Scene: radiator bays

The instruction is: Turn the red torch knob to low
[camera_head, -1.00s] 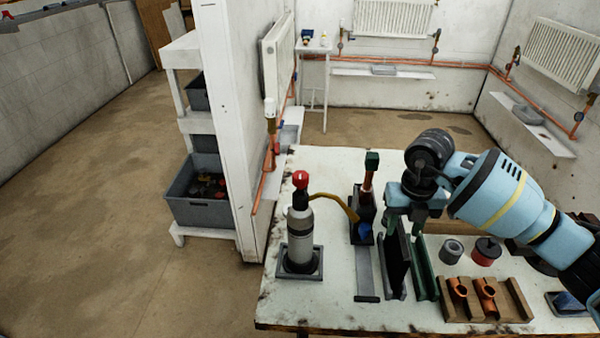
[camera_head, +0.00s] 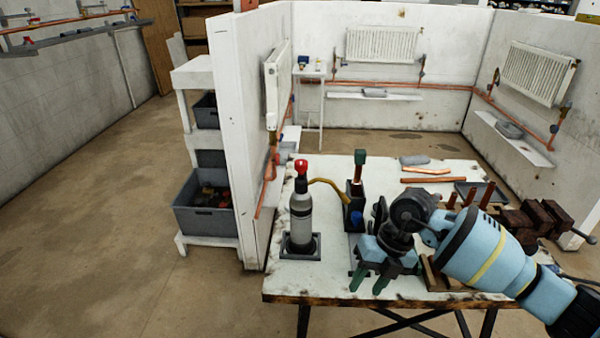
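The red knob (camera_head: 301,166) sits on top of an upright grey gas bottle (camera_head: 301,220) with a black neck. The bottle stands in a square grey base at the left of the workbench. A curved brass tube (camera_head: 331,185) runs from near its top to a black stand (camera_head: 355,195) with a blue part. My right gripper (camera_head: 369,283) is over the front of the bench, right of the bottle and apart from it. Its two green fingers point down with a gap between them, and I see nothing held. My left gripper is out of view.
The workbench (camera_head: 330,283) holds copper pipes (camera_head: 427,179) at the back and a dark vise (camera_head: 535,218) at the right. My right arm hides part of the bench. A white partition wall (camera_head: 237,130) stands behind left. The bench's front left is clear.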

